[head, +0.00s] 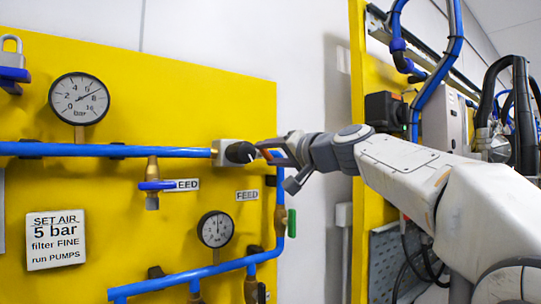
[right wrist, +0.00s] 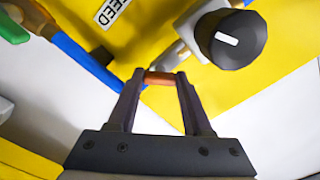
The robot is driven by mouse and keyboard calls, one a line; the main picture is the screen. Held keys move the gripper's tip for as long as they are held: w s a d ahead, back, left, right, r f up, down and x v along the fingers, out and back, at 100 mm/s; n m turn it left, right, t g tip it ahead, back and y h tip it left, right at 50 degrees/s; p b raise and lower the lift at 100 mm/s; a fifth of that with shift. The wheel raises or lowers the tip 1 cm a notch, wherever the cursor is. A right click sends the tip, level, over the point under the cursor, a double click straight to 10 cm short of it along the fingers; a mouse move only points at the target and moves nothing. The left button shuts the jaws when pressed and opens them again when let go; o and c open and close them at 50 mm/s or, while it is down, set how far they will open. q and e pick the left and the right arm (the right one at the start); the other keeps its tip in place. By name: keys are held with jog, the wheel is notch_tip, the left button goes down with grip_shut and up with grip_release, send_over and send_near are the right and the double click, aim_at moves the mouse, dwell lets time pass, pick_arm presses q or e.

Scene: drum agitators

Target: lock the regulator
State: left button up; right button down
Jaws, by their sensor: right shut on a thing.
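The regulator has a black round knob (head: 240,152) with a white mark, on a light grey block (head: 221,153) at the right end of the upper blue pipe. The knob also shows in the right wrist view (right wrist: 231,39). My right gripper (head: 272,153) is just right of the knob in the head view. In the right wrist view its fingertips (right wrist: 160,78) are shut on a small orange-brown piece (right wrist: 160,77). The knob is up and to the right of the fingertips there, with a visible gap between them in the picture. My left gripper is not in view.
A yellow panel (head: 110,200) carries two gauges (head: 79,98) (head: 215,229), blue pipes, a blue-handled valve (head: 155,185) and a "SET AIR 5 bar" sign (head: 56,240). A grey padlock-like piece (head: 11,43) is at far left. Hoses and equipment fill the right side.

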jog(key=m, duration=0.4)
jog(key=shift+m, duration=0.3)
jog(key=shift+m+p, duration=0.55)
jog(key=shift+m, duration=1.25)
jog(key=shift+c, duration=1.6)
grip_release()
